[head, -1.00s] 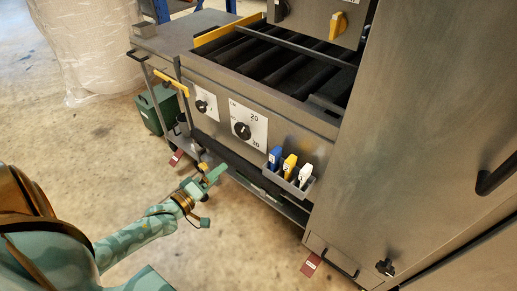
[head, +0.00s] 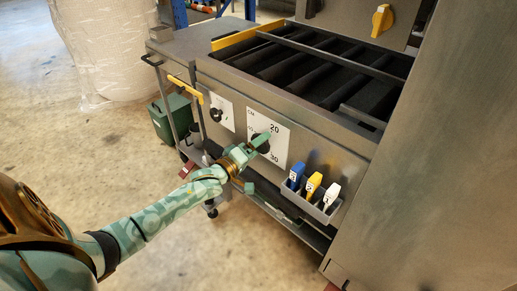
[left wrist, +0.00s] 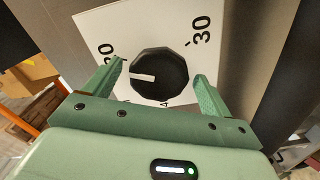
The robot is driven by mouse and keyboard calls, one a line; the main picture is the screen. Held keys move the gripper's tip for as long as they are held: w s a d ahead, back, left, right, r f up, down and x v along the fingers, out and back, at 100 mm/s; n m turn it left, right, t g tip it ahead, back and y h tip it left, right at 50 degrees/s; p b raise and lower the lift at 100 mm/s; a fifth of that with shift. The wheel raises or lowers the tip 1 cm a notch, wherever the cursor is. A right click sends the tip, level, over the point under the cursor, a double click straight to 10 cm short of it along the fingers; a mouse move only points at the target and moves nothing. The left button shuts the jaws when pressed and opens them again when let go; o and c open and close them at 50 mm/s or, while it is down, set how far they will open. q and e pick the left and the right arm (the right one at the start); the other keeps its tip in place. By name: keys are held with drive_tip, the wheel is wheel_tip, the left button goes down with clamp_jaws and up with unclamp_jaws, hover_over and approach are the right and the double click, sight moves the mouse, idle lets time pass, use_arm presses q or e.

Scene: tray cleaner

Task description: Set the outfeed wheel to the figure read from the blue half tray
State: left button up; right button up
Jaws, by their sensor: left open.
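A black wheel with a white pointer line (left wrist: 158,75) sits on a white dial plate (head: 282,146) on the steel machine front. In the left wrist view its line points left, toward a figure partly covered by a finger; 30 stands at upper right. The head view shows 20 and 30 on the plate. My left gripper (left wrist: 158,82) is open, with one finger on each side of the wheel; contact cannot be told. In the head view the left gripper (head: 256,145) hides most of the wheel. No blue half tray can be made out. My right gripper is not in view.
A smaller black knob (head: 216,115) sits left of the plate. A grey rack (head: 315,207) with blue, yellow and white handled items hangs at lower right. A yellow knob (head: 382,20) is higher up. A cart (head: 188,48) and green bin (head: 172,118) stand left.

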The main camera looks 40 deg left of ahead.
use_arm(q)
drive_tip(key=c, duration=1)
drive_tip(key=shift+o, duration=0.3)
drive_tip(key=shift+r+m, duration=0.1)
drive_tip(key=shift+m, duration=0.2)
